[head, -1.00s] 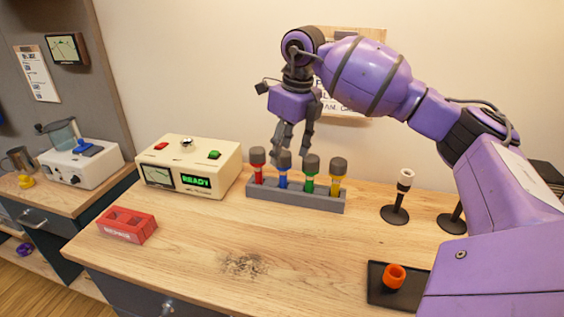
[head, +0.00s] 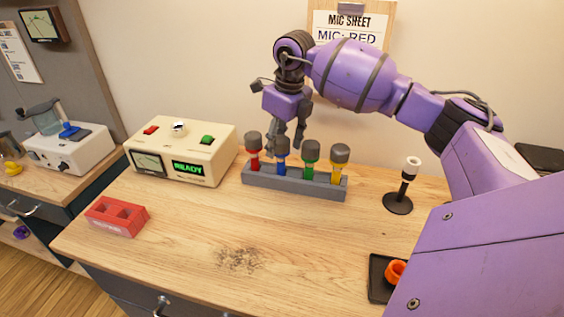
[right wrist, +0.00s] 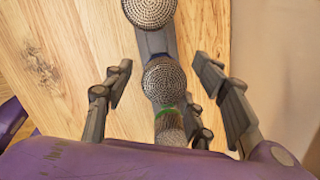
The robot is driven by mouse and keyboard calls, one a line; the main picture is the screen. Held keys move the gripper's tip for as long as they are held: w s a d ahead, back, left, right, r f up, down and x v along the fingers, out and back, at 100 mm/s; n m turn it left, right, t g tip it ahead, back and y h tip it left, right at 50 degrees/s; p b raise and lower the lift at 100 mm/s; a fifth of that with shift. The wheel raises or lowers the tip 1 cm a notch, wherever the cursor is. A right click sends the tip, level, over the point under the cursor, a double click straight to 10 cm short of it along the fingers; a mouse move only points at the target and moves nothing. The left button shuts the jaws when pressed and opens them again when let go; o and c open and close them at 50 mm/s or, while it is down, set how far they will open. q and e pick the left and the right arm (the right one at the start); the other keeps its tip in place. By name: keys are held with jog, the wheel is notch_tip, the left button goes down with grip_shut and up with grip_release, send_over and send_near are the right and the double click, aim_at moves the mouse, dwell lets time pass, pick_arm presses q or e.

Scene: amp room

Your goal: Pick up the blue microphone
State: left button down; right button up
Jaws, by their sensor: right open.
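The blue microphone (head: 282,169) stands upright in a grey rack (head: 292,186), second from the left, with a dark mesh head. The red microphone (head: 255,160) is to its left, the green one (head: 310,172) and the yellow one (head: 338,173) to its right. My right gripper (head: 285,146) is open and points down at the blue microphone's head. In the right wrist view, the blue microphone's round mesh head (right wrist: 163,80) shows between the spread fingers (right wrist: 163,84), with a gap on each side. My left gripper is not in view.
A cream box (head: 182,153) reading READY and a red block (head: 117,216) stand at left. A white-topped stand (head: 407,185) and a black tray (head: 378,283) with an orange ring (head: 396,271) are at right. A wall sheet (head: 349,32) reads MIC: RED.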

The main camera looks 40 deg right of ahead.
jog(key=shift+w+f, duration=0.1)
jog(key=shift+f, duration=0.5)
grip_shut()
jog(key=shift+r, duration=0.2)
jog(key=shift+r, duration=0.3)
notch_tip(320, 180, up, 2)
jog(key=s+a+r+b, duration=0.1)
jog(key=s+a+r, duration=0.9)
